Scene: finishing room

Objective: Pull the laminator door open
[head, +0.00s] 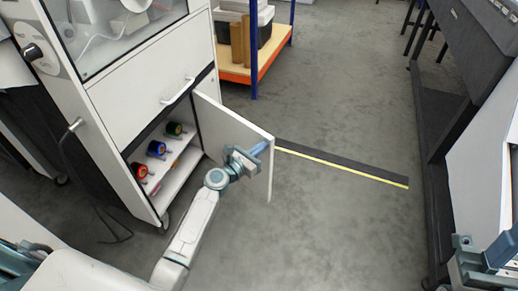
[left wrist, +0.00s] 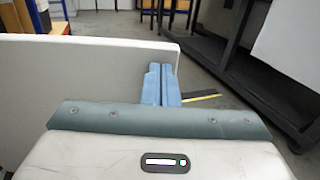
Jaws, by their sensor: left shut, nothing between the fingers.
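The laminator (head: 150,85) is a tall white cabinet at the left of the head view. Its lower white door (head: 225,122) stands wide open, swung out to the right. My left gripper (head: 258,149) is shut and empty on the inner side of the door, close to its free edge. In the left wrist view the blue fingers (left wrist: 161,86) lie together beside the door panel (left wrist: 85,85). I cannot tell whether they touch it. My right gripper (head: 485,255) shows partly at the lower right corner, away from the door; its finger opening is unclear.
Several coloured rolls (head: 157,148) sit on shelves inside the cabinet. A shelf unit (head: 255,70) with a blue post stands behind. A black and yellow floor strip (head: 345,166) lies right of the door. A dark machine frame (head: 435,130) stands at right; the floor between is clear.

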